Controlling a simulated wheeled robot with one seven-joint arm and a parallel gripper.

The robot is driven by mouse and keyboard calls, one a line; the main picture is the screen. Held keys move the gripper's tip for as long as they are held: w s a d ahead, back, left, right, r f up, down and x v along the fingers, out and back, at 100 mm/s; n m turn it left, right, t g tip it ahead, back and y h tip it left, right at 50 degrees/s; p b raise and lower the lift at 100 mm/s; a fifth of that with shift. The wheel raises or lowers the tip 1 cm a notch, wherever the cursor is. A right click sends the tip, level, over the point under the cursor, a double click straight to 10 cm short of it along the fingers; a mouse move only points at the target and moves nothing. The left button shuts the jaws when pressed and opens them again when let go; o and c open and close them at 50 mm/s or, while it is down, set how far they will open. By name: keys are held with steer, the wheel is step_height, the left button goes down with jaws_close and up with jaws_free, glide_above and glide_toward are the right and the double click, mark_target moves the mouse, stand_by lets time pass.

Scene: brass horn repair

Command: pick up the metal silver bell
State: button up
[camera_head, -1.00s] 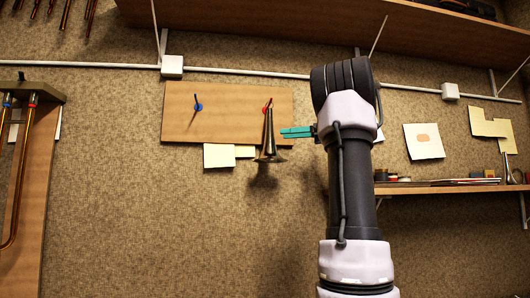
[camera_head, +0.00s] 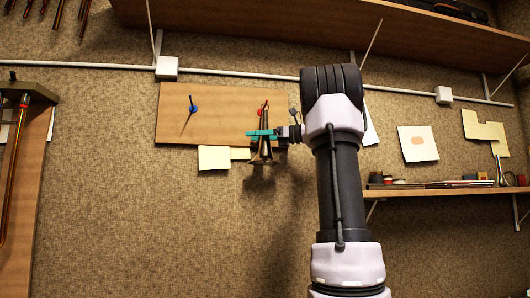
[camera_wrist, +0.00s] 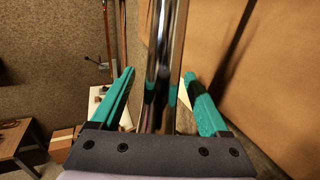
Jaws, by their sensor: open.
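The silver bell (camera_head: 264,153) hangs on the wooden board (camera_head: 225,103) by the red-marked peg (camera_head: 263,106), with its flared end down. In the wrist view its shiny tube (camera_wrist: 163,65) stands between the two teal fingers. My gripper (camera_head: 263,134) is at the bell's narrow upper part, with a finger on each side of the tube. The gripper (camera_wrist: 163,95) is open, with a visible gap between each finger and the tube. The fingers and wrist hide part of the bell in the head view.
A blue-marked peg (camera_head: 193,108) is on the board's left. Yellow notes (camera_head: 214,158) hang below the board. A shelf (camera_head: 450,190) with small items is at the right, and a large shelf (camera_head: 300,25) is above. A wooden table (camera_wrist: 22,140) shows in the wrist view.

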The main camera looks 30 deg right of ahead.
steer(key=shift+c, duration=0.3)
jaws_close()
stand_by(1.1)
